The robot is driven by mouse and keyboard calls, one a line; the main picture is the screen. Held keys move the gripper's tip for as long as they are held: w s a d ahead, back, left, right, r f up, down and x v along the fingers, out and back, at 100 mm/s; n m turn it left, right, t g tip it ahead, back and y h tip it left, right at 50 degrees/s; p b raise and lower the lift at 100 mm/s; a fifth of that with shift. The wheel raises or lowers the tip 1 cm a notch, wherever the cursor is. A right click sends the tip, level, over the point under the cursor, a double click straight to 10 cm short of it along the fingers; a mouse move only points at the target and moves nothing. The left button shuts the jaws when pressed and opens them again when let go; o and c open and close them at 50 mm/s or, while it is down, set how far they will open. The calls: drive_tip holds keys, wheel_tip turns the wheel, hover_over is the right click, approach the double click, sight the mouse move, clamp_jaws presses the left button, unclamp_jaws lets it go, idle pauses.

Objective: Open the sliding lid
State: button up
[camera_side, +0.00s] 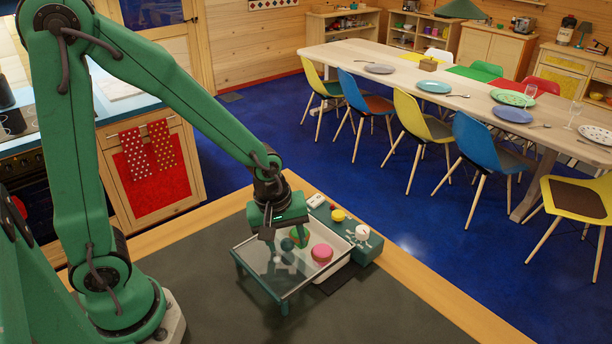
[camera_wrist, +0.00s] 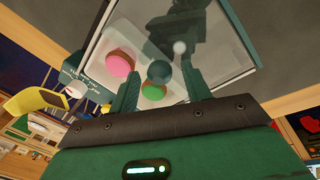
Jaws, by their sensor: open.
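The sliding lid (camera_side: 262,262) is a clear pane in a teal and pale frame, standing level on legs over a white tray (camera_side: 334,276). It also fills the top of the wrist view (camera_wrist: 222,62). A dark green ball-shaped knob (camera_side: 287,244) shows at the lid; in the wrist view the knob (camera_wrist: 159,72) appears between my fingers. My gripper (camera_side: 284,238) points down over the lid's back part. Its two fingers stand apart in the wrist view (camera_wrist: 161,78). I cannot tell whether they touch the knob. A pink-topped treat (camera_side: 321,254) and a green one (camera_wrist: 153,92) show through the pane.
The dark mat (camera_side: 200,290) is clear at left and front. A wooden table edge (camera_side: 420,290) runs along the right.

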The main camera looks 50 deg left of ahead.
sight(278, 254)
drive_tip(key=shift+r, duration=0.15)
wheel_tip(278, 254, up, 7)
drive_tip(key=s, duration=0.1)
drive_tip(key=shift+s+r, duration=0.15)
drive_tip(key=shift+s, duration=0.05)
idle(0.3)
drive_tip(key=shift+a, duration=0.1)
drive_tip(key=s+a+r+m+t, duration=0.3)
drive_tip(key=s+a+r+m, duration=0.1)
drive_tip(key=s+r+m, duration=0.4)
wheel_tip(278, 254, up, 2)
drive_tip(key=m, duration=0.3)
drive_tip(key=shift+s+a+m+t, duration=0.2)
drive_tip(key=shift+m+t, duration=0.1)
drive_tip(key=shift+m, duration=0.1)
